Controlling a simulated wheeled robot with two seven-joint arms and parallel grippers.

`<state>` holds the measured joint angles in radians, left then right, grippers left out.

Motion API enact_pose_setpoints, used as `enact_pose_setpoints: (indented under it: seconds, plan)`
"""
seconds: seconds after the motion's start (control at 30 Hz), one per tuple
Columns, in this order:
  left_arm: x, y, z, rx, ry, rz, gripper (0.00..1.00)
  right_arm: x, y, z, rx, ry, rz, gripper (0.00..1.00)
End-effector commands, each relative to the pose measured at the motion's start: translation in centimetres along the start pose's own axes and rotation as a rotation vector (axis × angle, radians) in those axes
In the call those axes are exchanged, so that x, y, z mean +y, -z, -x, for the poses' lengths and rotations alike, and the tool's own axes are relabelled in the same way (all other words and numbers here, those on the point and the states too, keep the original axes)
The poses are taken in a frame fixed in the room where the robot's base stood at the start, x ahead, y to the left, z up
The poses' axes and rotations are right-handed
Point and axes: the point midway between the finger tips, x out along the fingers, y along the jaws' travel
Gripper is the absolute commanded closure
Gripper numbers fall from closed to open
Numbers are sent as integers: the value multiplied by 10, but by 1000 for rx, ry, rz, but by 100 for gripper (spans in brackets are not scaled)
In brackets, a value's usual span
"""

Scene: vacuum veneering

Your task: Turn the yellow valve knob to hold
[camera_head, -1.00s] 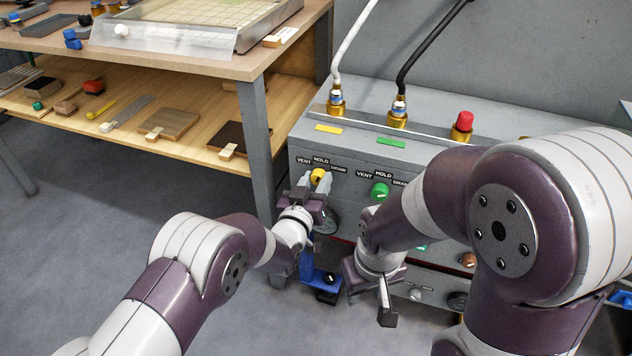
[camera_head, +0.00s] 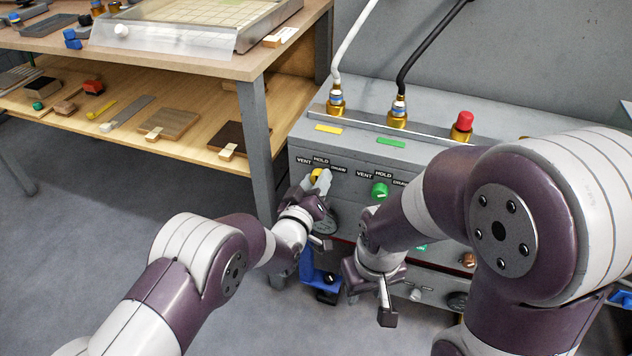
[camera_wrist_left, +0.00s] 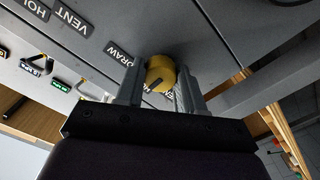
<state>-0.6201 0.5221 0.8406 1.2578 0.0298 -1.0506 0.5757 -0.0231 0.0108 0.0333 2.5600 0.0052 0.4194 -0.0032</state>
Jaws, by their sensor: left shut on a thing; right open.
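The yellow valve knob (camera_head: 317,174) sits on the front of the grey cabinet (camera_head: 430,152), below the labels VENT, HOLD and DRAW. My left gripper (camera_head: 318,182) is shut on it, one finger on each side. In the left wrist view the yellow knob (camera_wrist_left: 160,75) sits between the fingers (camera_wrist_left: 160,88), with a dark pointer mark on its face. The fingers partly hide the knob in the head view, and I cannot tell exactly which label the mark points to. My right gripper (camera_head: 375,300) is open and empty, low in front of the cabinet.
A green knob (camera_head: 380,190) with its own VENT, HOLD and DRAW labels is to the right of the yellow one. A red button (camera_head: 462,122) and two hoses stand on the cabinet top. A wooden bench (camera_head: 240,65) is close on the left.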

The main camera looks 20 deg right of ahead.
Motion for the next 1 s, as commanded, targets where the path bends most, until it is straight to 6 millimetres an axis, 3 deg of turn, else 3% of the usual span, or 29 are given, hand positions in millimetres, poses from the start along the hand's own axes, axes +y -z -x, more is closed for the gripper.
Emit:
enact_pose_setpoints:
  seconds: [0.17,0.2,0.27,0.63,1.0]
  plan:
    - [-1,-1,0,-3,2,-1,93,0,0,0,0,0,0,57]
    - [-1,-1,0,-3,2,-1,56,0,0,0,0,0,0,57]
    - [-1,-1,0,-3,2,-1,37,0,0,0,0,0,0,57]
    - [1,1,8,-2,1,-2,37,0,1,5,0,0,0,57]
    - [2,2,101,-4,2,-2,37,0,4,34,0,0,0,57]
